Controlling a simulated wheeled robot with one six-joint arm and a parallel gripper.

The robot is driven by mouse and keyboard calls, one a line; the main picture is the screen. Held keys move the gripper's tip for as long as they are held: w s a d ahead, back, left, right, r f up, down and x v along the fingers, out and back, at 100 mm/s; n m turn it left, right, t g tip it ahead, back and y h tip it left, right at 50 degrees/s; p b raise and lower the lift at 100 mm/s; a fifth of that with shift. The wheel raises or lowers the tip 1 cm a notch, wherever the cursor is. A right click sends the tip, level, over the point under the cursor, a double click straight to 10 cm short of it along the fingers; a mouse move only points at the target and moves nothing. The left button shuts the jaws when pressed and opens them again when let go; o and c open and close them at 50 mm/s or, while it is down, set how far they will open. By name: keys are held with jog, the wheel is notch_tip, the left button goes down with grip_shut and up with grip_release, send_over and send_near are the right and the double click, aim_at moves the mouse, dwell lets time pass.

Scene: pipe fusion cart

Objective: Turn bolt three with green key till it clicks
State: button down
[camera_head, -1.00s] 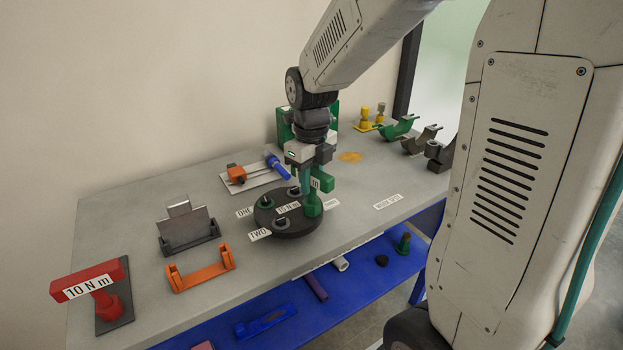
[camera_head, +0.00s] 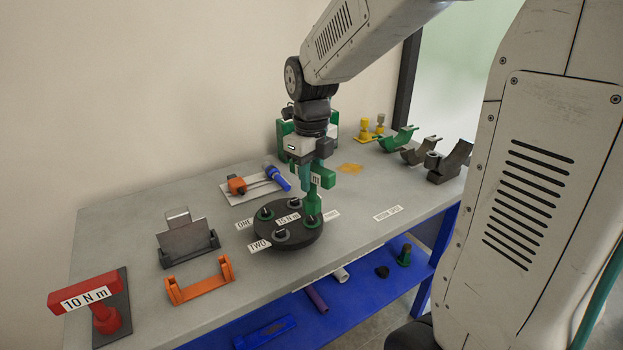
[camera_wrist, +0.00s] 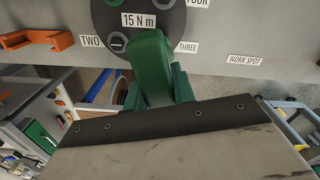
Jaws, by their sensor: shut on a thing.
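My gripper (camera_head: 309,168) is shut on the green key (camera_head: 313,205), a green tool that points down at the right side of the round black plate (camera_head: 262,236). The key's lower end is at the bolt position by the THREE label (camera_wrist: 186,47). Bolt three itself is hidden under the key, so I cannot tell how far it is seated. In the wrist view the green key (camera_wrist: 152,62) covers the plate's near right edge. Bolt two (camera_head: 281,235) shows at the plate's front, near the TWO label (camera_head: 259,246). The plate carries a 15 N m label (camera_head: 288,218).
A red 10 N m key (camera_head: 97,291) stands at the front left. An orange bracket (camera_head: 201,290) and a grey holder (camera_head: 188,244) lie left of the plate. A blue-handled tool (camera_head: 278,178) lies behind. Bare bench surrounds the WORK SPOT label (camera_head: 388,212).

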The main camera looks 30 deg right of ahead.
jog(key=shift+r, duration=0.1)
jog(key=shift+r, duration=0.95)
